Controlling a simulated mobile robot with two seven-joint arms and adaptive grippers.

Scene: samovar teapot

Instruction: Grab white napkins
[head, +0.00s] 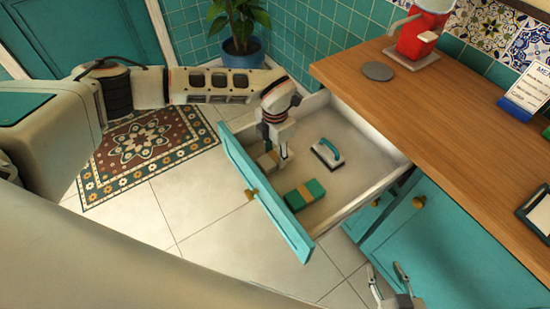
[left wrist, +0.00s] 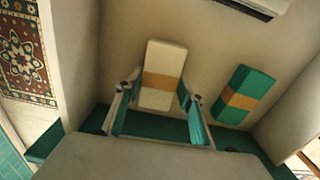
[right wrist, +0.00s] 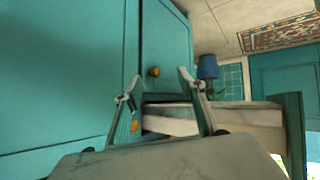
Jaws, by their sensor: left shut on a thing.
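The white napkins (left wrist: 166,58) are a pale block with a tan band, inside the open drawer. They also show in the head view (head: 267,161), partly behind my left gripper (head: 279,154). In the left wrist view, the fingers of my left gripper (left wrist: 160,92) are on both sides of the napkins, shut on them. The napkins are low in the drawer; I cannot tell whether they touch its floor. My right gripper (head: 389,283) is open and empty in front of the teal cabinet; its spread fingers (right wrist: 156,85) show in the right wrist view.
The open drawer (head: 378,168) also holds a green pack with a tan band (head: 305,195) and a teal-handled brush-like tool (head: 328,153). The wooden counter (head: 440,115) overhangs the drawer's right side. A potted plant (head: 242,50) stands behind on the tiled floor.

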